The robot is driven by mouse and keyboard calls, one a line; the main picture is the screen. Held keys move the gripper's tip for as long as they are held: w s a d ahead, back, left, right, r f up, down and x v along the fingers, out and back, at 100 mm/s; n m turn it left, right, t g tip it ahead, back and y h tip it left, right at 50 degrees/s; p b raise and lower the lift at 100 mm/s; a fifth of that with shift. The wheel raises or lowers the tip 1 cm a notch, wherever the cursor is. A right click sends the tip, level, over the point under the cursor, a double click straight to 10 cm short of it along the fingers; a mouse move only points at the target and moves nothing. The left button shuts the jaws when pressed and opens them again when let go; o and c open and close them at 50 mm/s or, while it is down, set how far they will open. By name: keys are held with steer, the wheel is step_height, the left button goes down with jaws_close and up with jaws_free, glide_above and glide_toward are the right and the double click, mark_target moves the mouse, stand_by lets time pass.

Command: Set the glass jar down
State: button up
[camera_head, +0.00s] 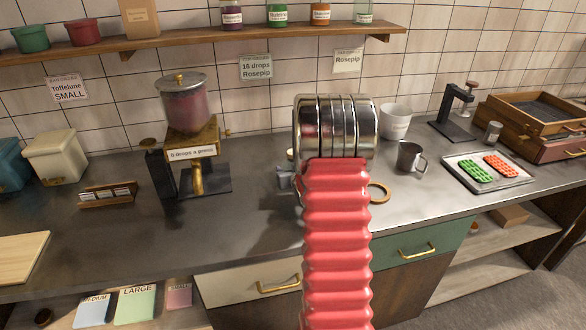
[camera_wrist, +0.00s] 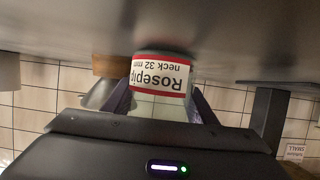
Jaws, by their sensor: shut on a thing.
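The glass jar (camera_wrist: 160,78) shows upside down in the wrist view, with a red-bordered white label reading "Rosepip" and "neck 32 mm". My gripper (camera_wrist: 162,105) is shut on it, with a dark finger on each side. The jar's base end is close to the grey counter surface at the top of the wrist view; I cannot tell whether they touch. In the head view my own arm hides the jar and most of the gripper; only a small grey part shows left of the arm.
A hopper dispenser (camera_head: 187,125) stands left on the metal counter (camera_head: 120,235). Right of my arm are a wooden ring (camera_head: 380,192), a metal cup (camera_head: 410,158), a white pot (camera_head: 396,121) and a tray (camera_head: 515,180) with green and red moulds. The counter between dispenser and arm is clear.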

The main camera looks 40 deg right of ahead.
steer(key=o, duration=1.2)
steer(key=shift+o, duration=0.2)
steer(key=shift+s+r, duration=0.1)
steer(key=shift+r, duration=0.05)
steer(key=v, duration=1.2)
